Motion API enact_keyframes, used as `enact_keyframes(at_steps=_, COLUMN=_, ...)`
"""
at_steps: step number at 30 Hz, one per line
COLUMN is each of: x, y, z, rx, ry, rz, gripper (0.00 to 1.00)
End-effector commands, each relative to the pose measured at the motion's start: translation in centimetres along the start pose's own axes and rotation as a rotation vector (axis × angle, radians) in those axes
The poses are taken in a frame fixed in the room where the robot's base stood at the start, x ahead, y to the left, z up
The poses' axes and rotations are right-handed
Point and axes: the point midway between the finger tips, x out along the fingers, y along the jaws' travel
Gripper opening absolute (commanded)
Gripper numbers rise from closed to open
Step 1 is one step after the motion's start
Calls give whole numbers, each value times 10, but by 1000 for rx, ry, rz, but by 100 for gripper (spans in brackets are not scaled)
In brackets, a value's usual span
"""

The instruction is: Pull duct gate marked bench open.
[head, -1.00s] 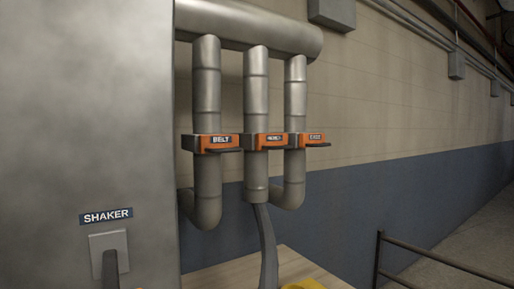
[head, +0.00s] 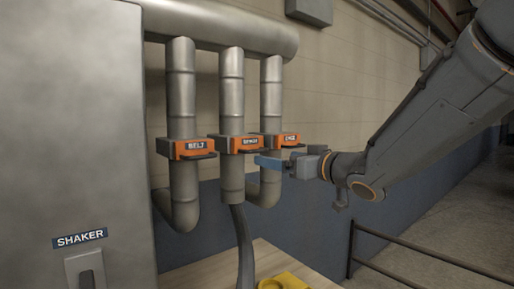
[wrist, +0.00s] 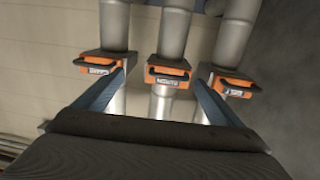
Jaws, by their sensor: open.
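The bench gate (head: 240,144) is the middle one of three orange-faced slide gates on vertical grey ducts. Its small label is blurred, but it looks like BENCH. A dark handle bar sticks out at its front. In the wrist view the middle gate (wrist: 168,76) lies between and beyond my two blue fingers, with its bar handle along the upper face. My gripper (head: 264,161) is open and empty, in front of the gates and slightly right of the middle one. The fingers look apart from the handle.
The belt gate (head: 190,148) is on the left duct and another gate (head: 282,140) on the right duct, both close beside. A grey cabinet marked SHAKER (head: 80,170) stands at left. A bench top (head: 262,262) with a yellow item (head: 284,283) lies below. A railing (head: 400,272) is at right.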

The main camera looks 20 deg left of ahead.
Motion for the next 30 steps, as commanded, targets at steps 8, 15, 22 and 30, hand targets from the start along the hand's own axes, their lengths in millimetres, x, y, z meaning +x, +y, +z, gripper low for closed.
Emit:
enact_keyframes(at_steps=8, x=24, y=-20, z=-15, rx=-3, ry=32, rz=-60, gripper=90)
enact_keyframes(at_steps=15, x=60, y=-22, z=-16, rx=-4, ry=31, rz=-58, gripper=90)
enact_keyframes(at_steps=22, x=81, y=-22, z=-16, rx=-4, ry=32, rz=-56, gripper=90)
enact_keyframes(at_steps=30, x=84, y=-22, z=-16, rx=-4, ry=32, rz=-55, gripper=90)
